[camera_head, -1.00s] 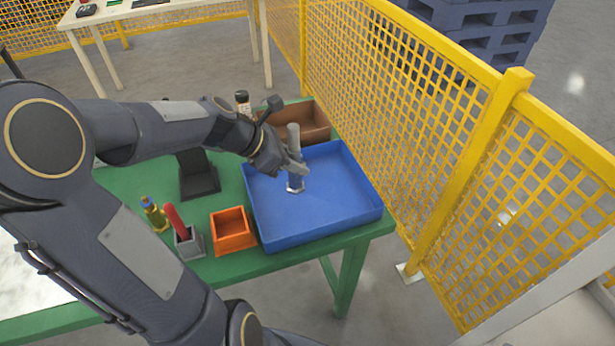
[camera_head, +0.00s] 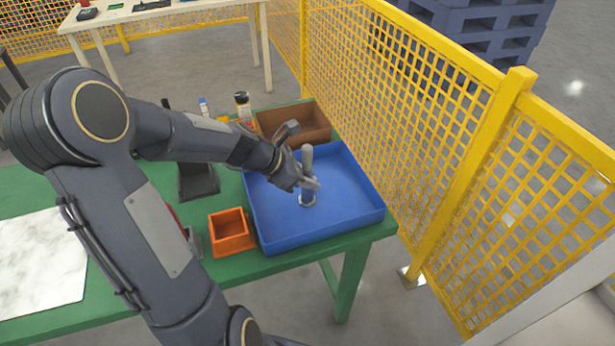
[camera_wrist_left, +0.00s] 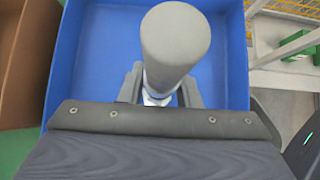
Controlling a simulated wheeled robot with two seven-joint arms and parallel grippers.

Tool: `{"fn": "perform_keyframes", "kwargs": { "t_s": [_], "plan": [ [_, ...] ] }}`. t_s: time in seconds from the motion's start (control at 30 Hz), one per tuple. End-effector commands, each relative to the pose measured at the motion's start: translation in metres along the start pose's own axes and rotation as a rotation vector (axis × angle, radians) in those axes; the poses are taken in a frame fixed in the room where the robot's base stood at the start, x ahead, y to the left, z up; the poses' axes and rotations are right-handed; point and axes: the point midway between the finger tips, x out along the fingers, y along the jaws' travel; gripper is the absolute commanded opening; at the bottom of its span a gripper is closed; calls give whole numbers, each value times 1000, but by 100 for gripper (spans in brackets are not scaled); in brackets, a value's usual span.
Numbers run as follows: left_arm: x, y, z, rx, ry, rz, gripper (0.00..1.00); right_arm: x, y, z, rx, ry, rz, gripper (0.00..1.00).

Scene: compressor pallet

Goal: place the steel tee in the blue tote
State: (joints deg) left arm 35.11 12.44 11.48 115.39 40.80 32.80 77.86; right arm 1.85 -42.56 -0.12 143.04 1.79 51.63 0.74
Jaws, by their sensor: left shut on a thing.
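The steel tee (camera_head: 307,157) is a grey cylindrical piece held upright, with a bright metal foot at its lower end. My left gripper (camera_head: 309,184) is shut around its middle. In the left wrist view the tee's round grey top (camera_wrist_left: 175,40) stands between the two fingers of the left gripper (camera_wrist_left: 160,88). The blue tote (camera_head: 345,222) is a shallow open tray at the table's right end. The tee is inside the tote's outline; whether its foot touches the floor I cannot tell. The wrist view also shows the tote (camera_wrist_left: 90,50) beneath it. My right gripper is not in view.
An orange bin (camera_head: 231,232) stands left of the tote, and a brown bin (camera_head: 300,122) stands behind it. A black holder (camera_head: 198,182) and a bottle (camera_head: 243,108) are on the green table (camera_head: 285,262). A yellow mesh fence (camera_head: 440,150) runs close along the right.

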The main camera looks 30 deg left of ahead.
Motion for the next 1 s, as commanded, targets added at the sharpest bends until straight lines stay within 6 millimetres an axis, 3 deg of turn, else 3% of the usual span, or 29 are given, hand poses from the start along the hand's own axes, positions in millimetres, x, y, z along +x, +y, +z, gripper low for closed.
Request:
{"fn": "perform_keyframes", "kwargs": {
  "t_s": [0.03,0.07,0.23,0.5,0.63,1.0],
  "plan": [
    [2,0,-2,0,-1,0,0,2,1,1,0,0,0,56],
    [2,0,-2,0,0,0,31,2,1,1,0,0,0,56],
    [1,0,-2,0,0,-1,52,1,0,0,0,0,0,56],
    [0,0,-1,0,0,0,52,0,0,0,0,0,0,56],
    [-9,1,2,1,0,3,52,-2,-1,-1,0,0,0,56],
    [-85,1,2,1,0,4,52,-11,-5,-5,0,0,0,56]
  ]
}}
